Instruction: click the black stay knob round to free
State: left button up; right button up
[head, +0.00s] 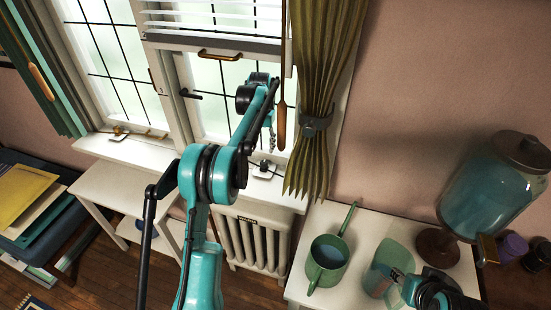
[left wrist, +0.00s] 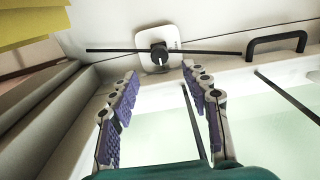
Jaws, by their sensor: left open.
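The black stay knob (left wrist: 158,55) sits on a white plate (left wrist: 152,38) in the left wrist view, with a thin black stay bar (left wrist: 110,50) running across at it. In the head view the knob (head: 264,166) is on the sill below the right window. My left gripper (left wrist: 160,78) is open, its purple-padded fingers either side of the line to the knob, with nothing between them. The knob appears just beyond the fingertips; I see no contact. In the head view this gripper (head: 267,140) hangs just above the knob.
A green curtain (head: 325,80) and wooden rod (head: 282,125) hang close right of my left gripper. A black handle (left wrist: 277,42) lies right of the knob. A radiator (head: 250,237) is below. A green pot (head: 327,262) and glass dispenser (head: 495,185) stand at right.

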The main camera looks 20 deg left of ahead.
aim_at(264, 162)
pick_arm(q)
jog(key=shift+w+f, duration=0.1)
jog(key=shift+f, duration=0.35)
notch_tip(264, 162, down, 7)
jog(key=shift+f+b, duration=0.1)
jog(key=shift+b, duration=1.15)
grip_shut()
